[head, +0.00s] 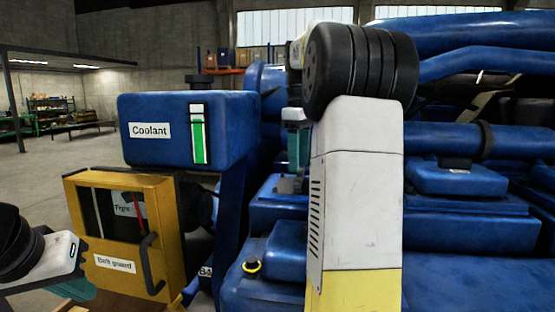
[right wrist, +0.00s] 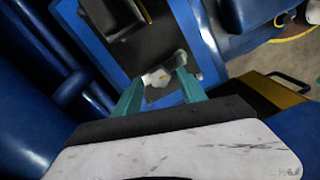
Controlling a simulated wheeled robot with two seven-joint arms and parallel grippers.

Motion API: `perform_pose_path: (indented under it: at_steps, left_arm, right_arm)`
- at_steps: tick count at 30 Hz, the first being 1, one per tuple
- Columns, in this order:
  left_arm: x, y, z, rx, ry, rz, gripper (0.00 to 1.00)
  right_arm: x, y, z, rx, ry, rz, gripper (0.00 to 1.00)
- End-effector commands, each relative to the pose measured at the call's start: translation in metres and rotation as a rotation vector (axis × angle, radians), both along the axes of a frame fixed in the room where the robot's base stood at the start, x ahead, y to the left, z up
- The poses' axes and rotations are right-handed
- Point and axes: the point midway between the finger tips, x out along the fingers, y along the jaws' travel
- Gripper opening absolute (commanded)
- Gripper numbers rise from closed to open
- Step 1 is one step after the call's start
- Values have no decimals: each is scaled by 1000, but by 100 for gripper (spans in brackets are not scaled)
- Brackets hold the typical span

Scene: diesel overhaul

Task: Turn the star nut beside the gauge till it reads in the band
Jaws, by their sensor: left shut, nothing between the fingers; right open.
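The yellow belt guard (head: 118,285) stands at the lower left in the head view. Through its window show a part-hidden label and a red mark (head: 138,204), perhaps the gauge's pointer; its reading is too small to tell. My right gripper (right wrist: 158,92) is open in the right wrist view, its teal fingers on either side of a small pale part (right wrist: 156,77). I cannot tell whether this part is the star nut or whether the fingers touch it. In the head view my right arm hides most of that gripper. My left gripper (head: 80,289) is shut and empty before the guard's lower left.
A blue coolant tank (head: 150,108) with a green level strip stands above the guard. The guard has a dark handle (head: 150,262). Blue engine blocks and pipes (head: 480,140) crowd the right side. Open floor (head: 40,180) lies at the left.

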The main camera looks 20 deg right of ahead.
Motion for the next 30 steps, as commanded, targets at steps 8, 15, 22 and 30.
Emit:
perform_pose_path:
  at_steps: [8,15,22,30]
  left_arm:
    - [0,0,0,0,0,0,0]
    - [0,0,0,0,0,0,0]
    - [0,0,0,0,0,0,0]
    - [0,0,0,0,0,0,0]
  right_arm:
    - [0,0,-3,0,0,-1,49]
    - [0,0,-3,0,0,-1,7]
    - [0,0,-3,0,0,-4,0]
    - [0,-1,-3,0,0,-80,0]
